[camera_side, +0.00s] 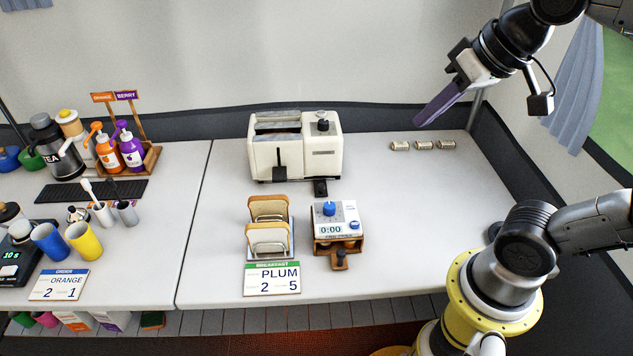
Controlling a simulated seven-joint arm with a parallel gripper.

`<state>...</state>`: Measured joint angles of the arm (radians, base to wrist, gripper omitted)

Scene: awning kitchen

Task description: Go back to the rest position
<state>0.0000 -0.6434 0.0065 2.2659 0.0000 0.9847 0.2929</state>
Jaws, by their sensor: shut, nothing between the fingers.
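My gripper (437,106) is in the upper right of the side view, raised above the right part of the table. Its purple fingers are shut together with nothing between them. They point down and to the left, apart from everything on the table. The fingertips are to the right of the white toaster (293,150), above and to the left of a row of three small labelled cylinders (422,145).
A toast rack with bread (268,232) and a timer (337,220) reading 0:00 stand at the front, behind a PLUM card (272,279). Bottles, cups and an ORANGE card (58,285) crowd the left table. The right table (420,200) is clear in its middle.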

